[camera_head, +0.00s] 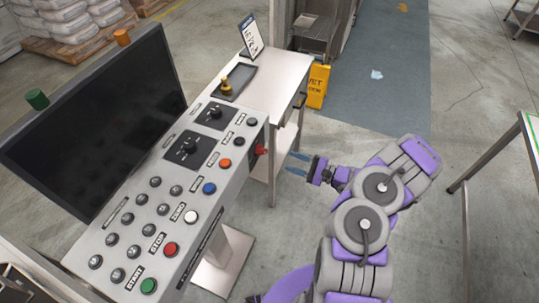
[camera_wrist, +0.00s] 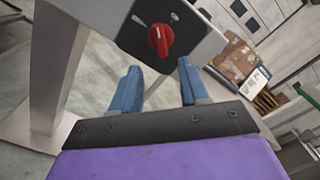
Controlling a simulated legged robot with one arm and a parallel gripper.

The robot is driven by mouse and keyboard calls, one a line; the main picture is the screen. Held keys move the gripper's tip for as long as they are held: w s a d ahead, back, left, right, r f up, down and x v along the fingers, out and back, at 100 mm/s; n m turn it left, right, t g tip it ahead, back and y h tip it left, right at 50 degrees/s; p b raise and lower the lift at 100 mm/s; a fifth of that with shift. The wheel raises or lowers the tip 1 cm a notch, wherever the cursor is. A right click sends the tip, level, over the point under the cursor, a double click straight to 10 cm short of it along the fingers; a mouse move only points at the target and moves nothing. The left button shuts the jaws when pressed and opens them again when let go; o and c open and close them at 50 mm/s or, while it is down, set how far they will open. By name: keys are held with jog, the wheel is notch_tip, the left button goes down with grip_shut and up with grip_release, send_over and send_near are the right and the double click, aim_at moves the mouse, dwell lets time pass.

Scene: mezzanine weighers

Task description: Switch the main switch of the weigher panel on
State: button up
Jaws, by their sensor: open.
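The weigher panel (camera_head: 205,165) is a tilted grey console with several buttons and dark selector dials, left of centre in the head view. A red rotary switch (camera_head: 261,150) sticks out of its right side face. In the wrist view this red switch (camera_wrist: 161,40) sits on a dark plate, its white pointer line close to upright, tilted slightly left. My gripper (camera_head: 298,164) has blue fingers that are open and empty, pointing at that side face. In the wrist view the fingertips (camera_wrist: 159,67) lie below the switch, one to each side, apart from it.
A black screen (camera_head: 100,120) stands behind the panel. A light side table (camera_head: 275,90) with a tray and a sign stands beyond it. A yellow floor sign (camera_head: 318,86) stands by the table. Cardboard boxes (camera_wrist: 235,60) show in the wrist view. Open floor lies to the right.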

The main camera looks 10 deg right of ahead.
aim_at(266, 153)
jog(key=b+x, duration=0.1)
jog(key=x, duration=0.9)
jog(key=shift+c, duration=0.3)
grip_shut()
